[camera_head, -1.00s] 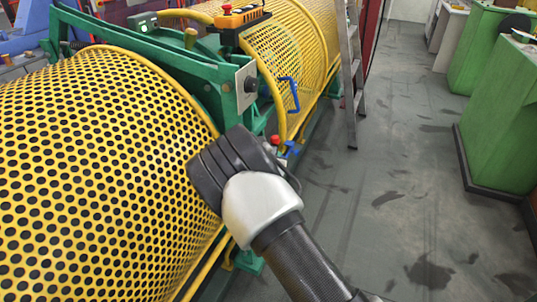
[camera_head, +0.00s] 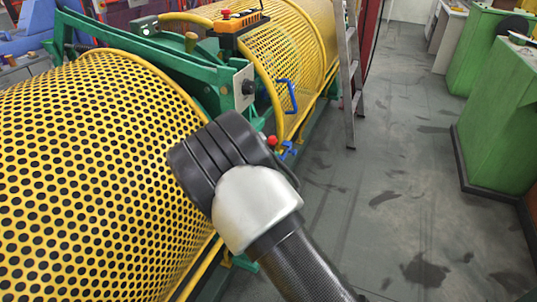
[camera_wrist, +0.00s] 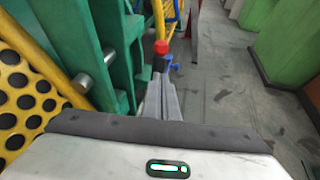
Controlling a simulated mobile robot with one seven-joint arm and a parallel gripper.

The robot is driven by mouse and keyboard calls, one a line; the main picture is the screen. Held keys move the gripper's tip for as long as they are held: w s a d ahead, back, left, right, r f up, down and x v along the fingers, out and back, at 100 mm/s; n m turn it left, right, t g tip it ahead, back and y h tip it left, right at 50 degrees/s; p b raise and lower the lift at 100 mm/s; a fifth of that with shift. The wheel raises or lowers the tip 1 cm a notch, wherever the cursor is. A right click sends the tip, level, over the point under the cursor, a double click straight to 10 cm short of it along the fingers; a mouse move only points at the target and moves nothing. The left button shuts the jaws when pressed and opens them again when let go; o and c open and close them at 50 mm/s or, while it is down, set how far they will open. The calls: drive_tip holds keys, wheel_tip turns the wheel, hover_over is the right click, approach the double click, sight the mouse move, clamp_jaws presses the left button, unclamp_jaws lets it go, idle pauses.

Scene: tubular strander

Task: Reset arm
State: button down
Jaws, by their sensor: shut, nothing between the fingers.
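My arm rises from the bottom of the head view, with its black and silver joint in front of the yellow perforated guard (camera_head: 90,170). My gripper is hidden behind the arm in the head view. In the wrist view my gripper (camera_wrist: 162,82) is shut, its grey fingers together and empty. The fingers point forward, just below a red knob (camera_wrist: 161,47) with a blue part beside it. The red knob also shows in the head view (camera_head: 272,141), low beside the machine.
The green machine frame (camera_wrist: 65,45) stands close on the left of the gripper. A metal ladder (camera_head: 350,75) leans by the machine further back. Green cabinets (camera_head: 500,130) stand at the right. The grey floor (camera_head: 390,180) between is clear.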

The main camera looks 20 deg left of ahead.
drive_tip(key=v, duration=0.5)
drive_tip(key=w+d+r+m+g+h, duration=0.1)
drive_tip(key=d+r+m+h, duration=0.2)
drive_tip(key=d+r+m, duration=0.55)
drive_tip(key=w+d+r+m+g+h, duration=0.1)
drive_tip(key=d+r+m+h, duration=0.3)
drive_tip(key=d, duration=0.8)
drive_tip(key=s+d+r+m+g, duration=0.25)
drive_tip(key=s+d+m, duration=0.25)
drive_tip(key=d, duration=0.3)
drive_tip(key=s+d+r+m+g, duration=0.2)
drive_tip(key=s+d+r+m, duration=0.25)
drive_tip(key=d, duration=0.25)
drive_tip(key=s+d+r+m+g+y, duration=0.1)
drive_tip(key=s+d+m, duration=0.25)
drive_tip(key=s, duration=0.25)
drive_tip(key=s+d+r+m+g+y, duration=0.1)
drive_tip(key=s+d+r+m+g, duration=0.1)
drive_tip(key=s+m, duration=0.3)
drive_tip(key=s+a+r+m+t+y, duration=0.1)
drive_tip(key=s+a+m+y, duration=0.15)
drive_tip(key=s, duration=0.35)
drive_tip(key=s+a+r+m+t+y, duration=0.1)
drive_tip(key=s+m, duration=0.2)
drive_tip(key=s, duration=0.3)
wheel_tip(320, 180, up, 15)
drive_tip(key=p, duration=1.5)
drive_tip(key=shift+g+p, duration=0.3)
drive_tip(key=shift+g, duration=0.05)
